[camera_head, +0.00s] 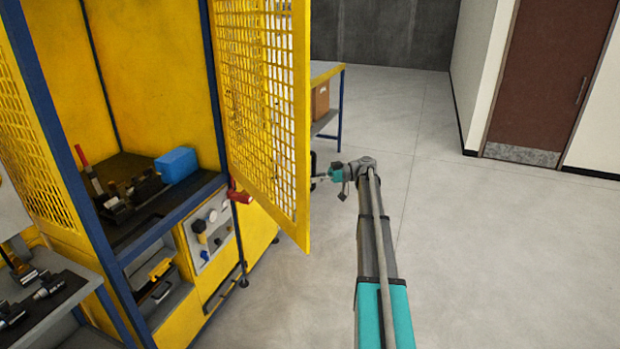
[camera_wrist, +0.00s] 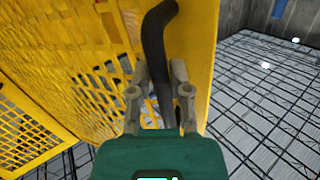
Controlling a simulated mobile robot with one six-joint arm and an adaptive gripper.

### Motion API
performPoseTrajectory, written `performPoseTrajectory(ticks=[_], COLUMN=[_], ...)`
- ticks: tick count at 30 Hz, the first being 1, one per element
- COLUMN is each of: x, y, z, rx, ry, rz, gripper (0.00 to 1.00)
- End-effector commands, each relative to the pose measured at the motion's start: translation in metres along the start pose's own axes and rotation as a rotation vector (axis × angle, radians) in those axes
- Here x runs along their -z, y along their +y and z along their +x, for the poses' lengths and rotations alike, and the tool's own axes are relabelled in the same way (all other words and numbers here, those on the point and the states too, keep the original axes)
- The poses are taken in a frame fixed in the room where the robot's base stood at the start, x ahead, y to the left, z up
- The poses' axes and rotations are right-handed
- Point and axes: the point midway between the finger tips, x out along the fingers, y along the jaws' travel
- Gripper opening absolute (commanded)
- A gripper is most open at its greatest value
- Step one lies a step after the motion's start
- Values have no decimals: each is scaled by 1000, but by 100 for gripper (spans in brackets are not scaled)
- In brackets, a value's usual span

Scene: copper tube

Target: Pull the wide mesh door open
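The wide mesh door (camera_head: 262,95) is yellow and stands swung out from the yellow machine cabinet, clear of its opening. In the wrist view the door (camera_wrist: 80,45) fills the left and middle. A black, curved handle (camera_wrist: 158,35) sits at the door's edge. My gripper (camera_wrist: 159,72) has one finger on each side of the handle, close against it, and looks shut on it. In the head view my gripper (camera_head: 321,176) is just right of the door's free edge, and the finger contact is too small to make out.
The cabinet holds a blue box (camera_head: 177,165) and dark fixtures on a black deck. A red-handled part (camera_head: 238,193) shows beside the door's lower left. A table with a cardboard box (camera_head: 320,101) stands behind the door. Open concrete floor (camera_head: 480,240) lies to the right.

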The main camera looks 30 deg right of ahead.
Motion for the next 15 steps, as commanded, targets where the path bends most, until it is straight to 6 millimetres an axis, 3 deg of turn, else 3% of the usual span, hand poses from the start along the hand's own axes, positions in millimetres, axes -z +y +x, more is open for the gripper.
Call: performPoseTrajectory(ticks=[1,15], x=[-20,-153], y=[-5,-30], z=[-5,9], rx=[-36,-499], ry=[-30,-353], rz=[46,608], gripper=[0,0])
